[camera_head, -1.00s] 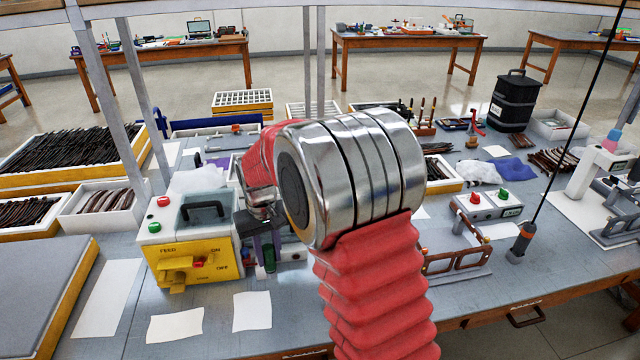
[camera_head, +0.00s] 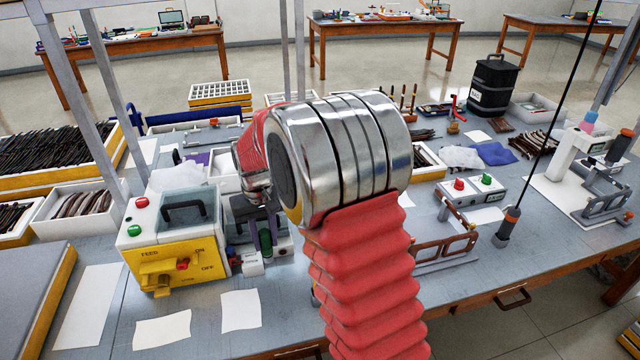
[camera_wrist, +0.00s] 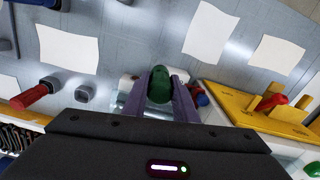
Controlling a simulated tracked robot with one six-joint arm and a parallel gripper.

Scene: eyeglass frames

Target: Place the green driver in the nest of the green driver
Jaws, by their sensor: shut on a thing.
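The green driver (camera_wrist: 158,86) is between the two purple fingers of my gripper (camera_wrist: 159,98) in the wrist view, seen end-on. My gripper is shut on it. In the head view my gripper (camera_head: 266,238) hangs just right of the yellow-and-white machine, and the driver's green handle (camera_head: 265,241) shows upright between the fingers. A small grey block (camera_wrist: 85,92) with a round top stands left of the driver in the wrist view, apart from it. I cannot tell whether it is the green driver's nest. My arm hides the bench behind it.
The yellow-and-white machine (camera_head: 165,262) stands close on the left. A red cylindrical handle (camera_wrist: 36,96) is at the wrist view's left. White sheets (camera_head: 240,310) lie on the front bench. A brown spectacle frame (camera_head: 445,250) is right of my arm.

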